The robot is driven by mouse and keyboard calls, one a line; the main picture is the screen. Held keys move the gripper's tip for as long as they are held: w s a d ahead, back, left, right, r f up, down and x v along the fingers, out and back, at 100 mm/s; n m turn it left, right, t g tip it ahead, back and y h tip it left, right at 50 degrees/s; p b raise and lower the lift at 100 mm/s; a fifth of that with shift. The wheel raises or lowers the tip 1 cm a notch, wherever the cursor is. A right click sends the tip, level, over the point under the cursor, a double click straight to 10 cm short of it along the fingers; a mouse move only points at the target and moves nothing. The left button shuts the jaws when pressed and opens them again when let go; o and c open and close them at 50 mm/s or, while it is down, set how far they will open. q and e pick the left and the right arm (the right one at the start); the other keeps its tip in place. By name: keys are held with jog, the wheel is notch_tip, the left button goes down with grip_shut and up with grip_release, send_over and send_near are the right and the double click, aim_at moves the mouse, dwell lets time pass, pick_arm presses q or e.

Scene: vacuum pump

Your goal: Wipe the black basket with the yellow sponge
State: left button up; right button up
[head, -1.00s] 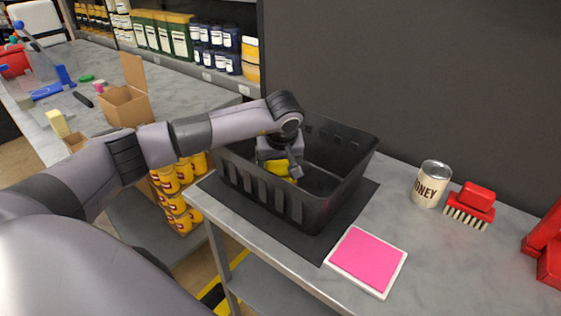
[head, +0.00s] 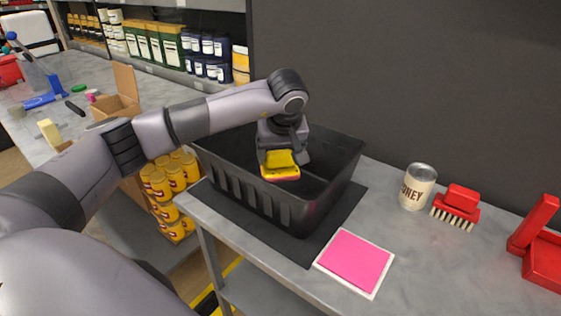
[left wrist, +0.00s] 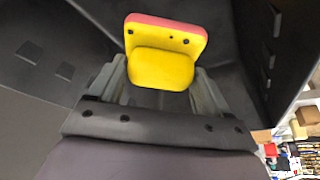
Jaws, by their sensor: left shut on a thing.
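The black basket (head: 232,182) stands on a dark mat on the grey table in the head view. My left gripper (head: 282,160) reaches down into the basket from above. It is shut on the yellow sponge (head: 280,168), which has a pinkish-red layer on one face. In the left wrist view the sponge (left wrist: 168,50) sits between the fingers, with the dark basket walls (left wrist: 60,60) around it. I cannot tell whether the sponge touches the basket. My right gripper is not in view.
A pink pad in a white frame (head: 355,262) lies in front of the basket. A honey can (head: 417,187), a red brush (head: 458,205) and a red dustpan (head: 540,250) stand to the right. A dark wall rises behind. Bare table lies between pad and brush.

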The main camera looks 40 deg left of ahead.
pick_arm(q)
jog(key=shift+r, duration=1)
